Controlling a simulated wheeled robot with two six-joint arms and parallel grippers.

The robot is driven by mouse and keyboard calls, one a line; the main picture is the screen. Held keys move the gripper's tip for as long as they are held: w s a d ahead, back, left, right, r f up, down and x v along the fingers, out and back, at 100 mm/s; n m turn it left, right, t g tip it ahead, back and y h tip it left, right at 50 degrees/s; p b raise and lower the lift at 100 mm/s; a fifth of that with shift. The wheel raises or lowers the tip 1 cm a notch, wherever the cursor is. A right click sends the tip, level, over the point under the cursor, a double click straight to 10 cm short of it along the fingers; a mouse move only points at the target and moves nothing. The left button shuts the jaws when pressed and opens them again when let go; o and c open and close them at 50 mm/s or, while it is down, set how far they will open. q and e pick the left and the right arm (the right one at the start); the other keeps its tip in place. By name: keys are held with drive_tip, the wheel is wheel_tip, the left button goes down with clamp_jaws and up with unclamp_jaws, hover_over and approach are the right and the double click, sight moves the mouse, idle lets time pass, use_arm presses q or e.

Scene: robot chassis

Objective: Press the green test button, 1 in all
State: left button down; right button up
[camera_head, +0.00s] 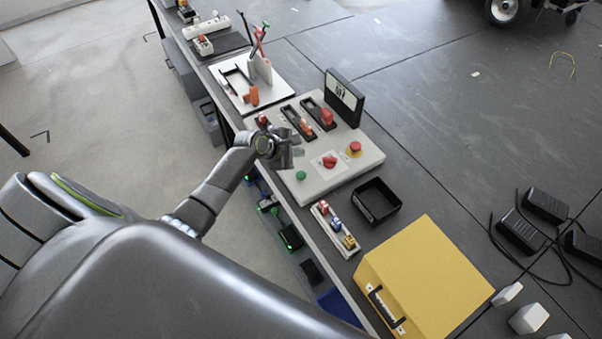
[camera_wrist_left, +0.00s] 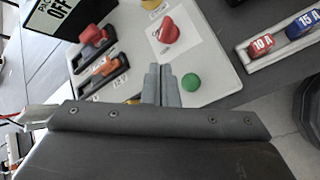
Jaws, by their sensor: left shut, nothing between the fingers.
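The green test button (camera_head: 301,175) sits on the light panel (camera_head: 340,172), near its front edge. The button also shows in the left wrist view (camera_wrist_left: 191,82), just right of my fingertips. My left gripper (camera_head: 290,150) is shut and empty, over the panel's left part in the head view. In the left wrist view its two fingers (camera_wrist_left: 161,84) lie side by side, pointing at the panel. They appear apart from the button; their height above the panel is hard to tell. My right gripper is not in view.
A fuse strip (camera_head: 335,229), black tray (camera_head: 376,200) and yellow case (camera_head: 424,280) stand nearby.

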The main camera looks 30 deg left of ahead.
use_arm(q)
drive_tip(key=b, duration=0.6)
hover_over(298, 175)
wheel_tip(298, 175, down, 6)
drive_tip(key=shift+f, duration=0.25)
drive_tip(key=shift+f+b, duration=0.4)
drive_tip(key=shift+f, duration=0.15)
drive_tip(key=shift+f, duration=0.1)
idle(1.0)
drive_tip(key=shift+f, duration=0.3)
